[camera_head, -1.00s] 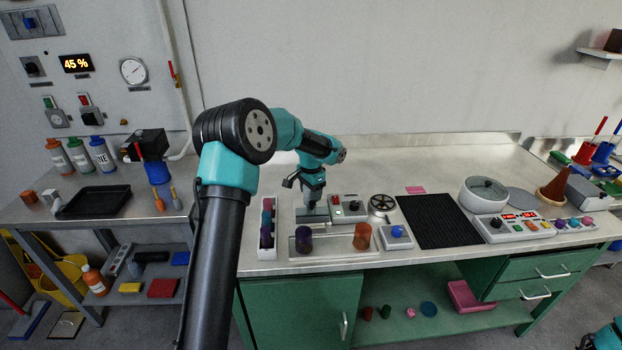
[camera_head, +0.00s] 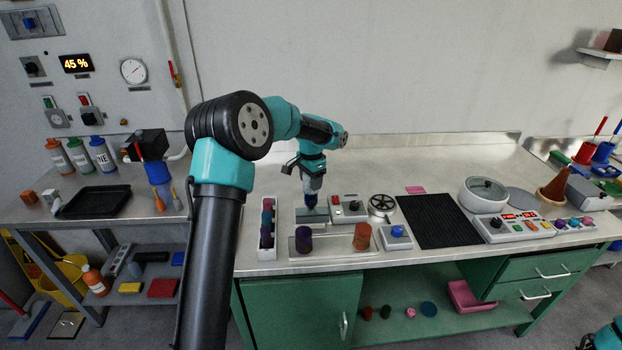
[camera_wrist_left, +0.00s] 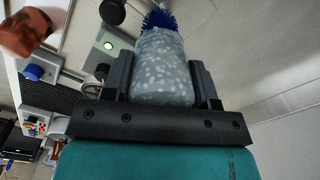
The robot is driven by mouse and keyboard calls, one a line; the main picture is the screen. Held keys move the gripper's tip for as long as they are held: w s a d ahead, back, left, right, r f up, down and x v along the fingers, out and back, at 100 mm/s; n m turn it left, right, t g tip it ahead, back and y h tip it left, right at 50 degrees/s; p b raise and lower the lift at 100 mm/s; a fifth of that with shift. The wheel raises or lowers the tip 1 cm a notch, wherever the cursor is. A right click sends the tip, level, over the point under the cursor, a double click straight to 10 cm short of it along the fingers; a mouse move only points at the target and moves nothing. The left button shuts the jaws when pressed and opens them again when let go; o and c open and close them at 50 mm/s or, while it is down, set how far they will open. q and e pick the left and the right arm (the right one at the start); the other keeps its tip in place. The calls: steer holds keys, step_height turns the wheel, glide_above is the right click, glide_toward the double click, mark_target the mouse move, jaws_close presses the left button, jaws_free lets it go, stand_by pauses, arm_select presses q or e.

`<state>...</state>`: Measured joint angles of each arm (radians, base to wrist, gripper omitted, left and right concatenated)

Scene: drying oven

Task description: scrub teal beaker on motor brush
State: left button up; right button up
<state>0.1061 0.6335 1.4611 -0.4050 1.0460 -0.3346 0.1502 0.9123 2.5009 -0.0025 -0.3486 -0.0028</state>
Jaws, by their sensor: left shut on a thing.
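My left gripper (camera_head: 311,181) points down over the motor brush (camera_head: 311,200), whose blue bristles show just below it. In the left wrist view the left gripper (camera_wrist_left: 162,82) is shut on the teal beaker (camera_wrist_left: 163,70), a pale grey-teal piece with light speckles. The brush's blue bristles (camera_wrist_left: 160,20) show past the beaker's far end. How far the brush sits inside the beaker cannot be told. In the head view the beaker is small and mostly hidden by the gripper.
A grey control box (camera_head: 349,209) with red and green lights stands right of the brush. In front are a purple beaker (camera_head: 304,239) and an orange-brown one (camera_head: 362,236) on a tray. A narrow rack (camera_head: 267,222) stands left, a black mat (camera_head: 437,221) right.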

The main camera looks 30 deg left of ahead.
arm_select(q)
steer(key=shift+r, duration=1.15)
